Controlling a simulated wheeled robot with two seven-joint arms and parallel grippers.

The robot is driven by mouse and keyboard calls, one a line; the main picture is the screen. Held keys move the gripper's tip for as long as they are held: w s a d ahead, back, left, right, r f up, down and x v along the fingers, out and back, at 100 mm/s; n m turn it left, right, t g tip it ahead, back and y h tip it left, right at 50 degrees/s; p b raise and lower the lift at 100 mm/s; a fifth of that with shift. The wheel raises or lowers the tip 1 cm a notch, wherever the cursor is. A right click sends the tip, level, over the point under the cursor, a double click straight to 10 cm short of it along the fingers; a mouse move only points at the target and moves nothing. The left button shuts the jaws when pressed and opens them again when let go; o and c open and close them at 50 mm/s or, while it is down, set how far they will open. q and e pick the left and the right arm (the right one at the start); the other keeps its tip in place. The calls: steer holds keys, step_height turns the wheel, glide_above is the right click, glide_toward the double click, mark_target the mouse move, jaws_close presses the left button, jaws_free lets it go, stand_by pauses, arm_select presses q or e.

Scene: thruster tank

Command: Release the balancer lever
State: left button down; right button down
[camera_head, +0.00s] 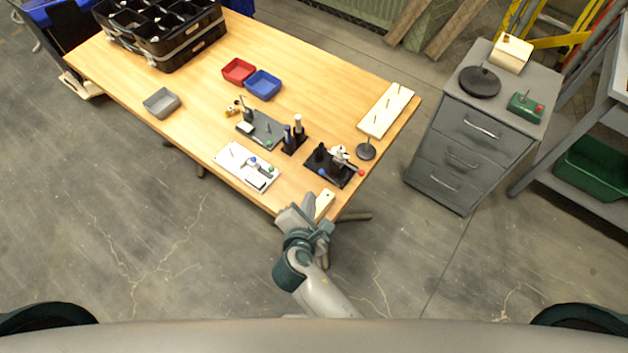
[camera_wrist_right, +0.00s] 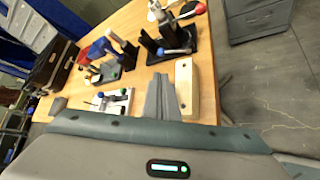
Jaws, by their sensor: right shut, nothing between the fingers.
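I cannot tell for sure which fixture is the balancer. A black-based fixture (camera_head: 330,169) has levers with a red tip and a blue tip; it also shows in the wrist view (camera_wrist_right: 202,48). A white-based fixture (camera_head: 233,168) carries blue and green knobs; it shows in the wrist view too (camera_wrist_right: 116,110). A grey-based fixture (camera_head: 262,131) with a green knob stands behind it. My right gripper (camera_head: 308,199) is shut and empty at the table's near edge, beside a cream block (camera_head: 325,204) and apart from the levers. My left gripper is out of view.
A grey drawer cabinet (camera_head: 470,147) stands right. The floor in front is clear.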

mark_target(329, 179)
steer(key=shift+w+f, duration=0.25)
steer(key=shift+w, duration=0.25)
steer(key=shift+p+x, duration=1.1)
steer(key=shift+x, duration=3.25)
steer(key=shift+d+f, duration=0.1)
